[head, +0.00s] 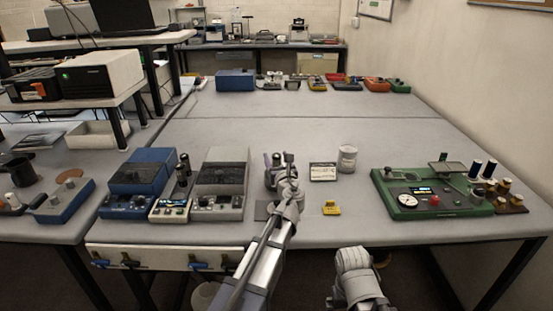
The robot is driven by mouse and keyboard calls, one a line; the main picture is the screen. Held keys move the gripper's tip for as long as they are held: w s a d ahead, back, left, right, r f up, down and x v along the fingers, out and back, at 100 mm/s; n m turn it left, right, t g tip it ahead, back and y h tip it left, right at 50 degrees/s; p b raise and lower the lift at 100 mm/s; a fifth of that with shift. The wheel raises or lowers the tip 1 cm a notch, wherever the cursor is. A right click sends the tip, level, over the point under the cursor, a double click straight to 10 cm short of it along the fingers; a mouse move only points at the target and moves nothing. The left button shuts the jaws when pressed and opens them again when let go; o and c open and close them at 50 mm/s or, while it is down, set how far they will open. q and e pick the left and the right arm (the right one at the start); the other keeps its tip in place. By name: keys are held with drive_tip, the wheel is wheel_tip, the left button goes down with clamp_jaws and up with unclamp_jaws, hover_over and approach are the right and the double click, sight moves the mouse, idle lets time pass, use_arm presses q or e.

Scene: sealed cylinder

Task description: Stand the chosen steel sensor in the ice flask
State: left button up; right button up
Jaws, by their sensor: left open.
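My left gripper (282,162) is over the middle of the near bench, open, with its arm reaching up from the bottom edge. Something dark and upright shows at its fingers, too small and covered to tell what it is or whether it is touched. A pale grey cylindrical jar (347,159), possibly the ice flask, stands upright to the right of the gripper.
A blue instrument (143,172) and a grey one (221,178) stand left. A dark framed card (323,172) and a yellow block (331,208) lie right of my left gripper. A green apparatus board (430,211) with spools beside it fills the right.

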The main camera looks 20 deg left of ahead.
use_arm(q)
drive_tip(key=shift+r, duration=0.2)
drive_tip(key=v, duration=1.2)
